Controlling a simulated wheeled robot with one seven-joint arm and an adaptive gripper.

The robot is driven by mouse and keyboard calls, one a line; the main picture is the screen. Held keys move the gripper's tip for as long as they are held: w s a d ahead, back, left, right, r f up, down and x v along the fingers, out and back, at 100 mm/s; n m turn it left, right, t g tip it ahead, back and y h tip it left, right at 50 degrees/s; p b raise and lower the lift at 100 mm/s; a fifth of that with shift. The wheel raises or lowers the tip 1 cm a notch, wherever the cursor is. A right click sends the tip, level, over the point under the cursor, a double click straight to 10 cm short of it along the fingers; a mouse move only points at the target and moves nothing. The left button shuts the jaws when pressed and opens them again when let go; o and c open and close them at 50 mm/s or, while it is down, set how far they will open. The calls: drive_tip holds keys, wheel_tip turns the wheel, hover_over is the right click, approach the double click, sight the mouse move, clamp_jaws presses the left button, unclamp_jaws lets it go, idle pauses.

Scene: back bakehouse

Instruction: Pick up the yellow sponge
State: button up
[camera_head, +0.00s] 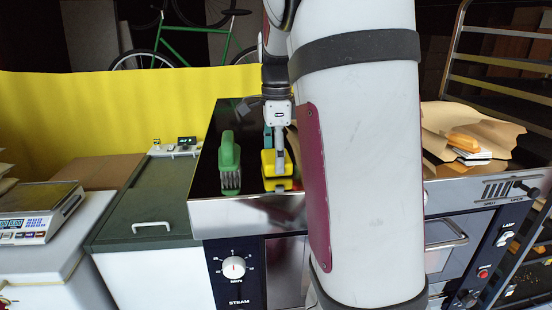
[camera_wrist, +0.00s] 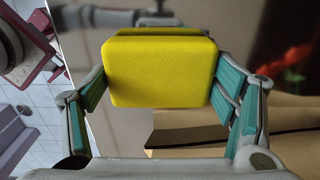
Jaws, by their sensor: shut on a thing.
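The yellow sponge (camera_head: 269,164) is a small block on the dark shiny oven top in the camera_head view, near its front edge. My gripper (camera_head: 277,150) points down at it from above, and my arm covers much of the view to the right. In the camera_wrist view the sponge (camera_wrist: 160,68) sits between the two teal-padded fingers of my gripper (camera_wrist: 165,90), which are shut on its two sides. I cannot tell whether the sponge touches the oven top or is slightly above it.
Brown paper with an orange item (camera_head: 463,141) lies on the right. A scale (camera_head: 38,200) and a dark green lidded chest (camera_head: 145,205) are at left.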

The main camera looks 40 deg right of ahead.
drive_tip(key=shift+w+r, duration=0.1)
drive_tip(key=shift+r, duration=0.6)
wheel_tip(320, 180, up, 2)
drive_tip(key=shift+b, duration=0.6)
drive_tip(key=s+a+r+b, duration=0.1)
drive_tip(key=s+a, duration=0.1)
drive_tip(key=s, duration=1.4)
drive_tip(key=shift+a+r+b, duration=0.15)
drive_tip(key=shift+b, duration=0.15)
drive_tip(key=shift+o, duration=0.9)
drive_tip(key=c, duration=0.4)
drive_tip(key=shift+c, duration=0.2)
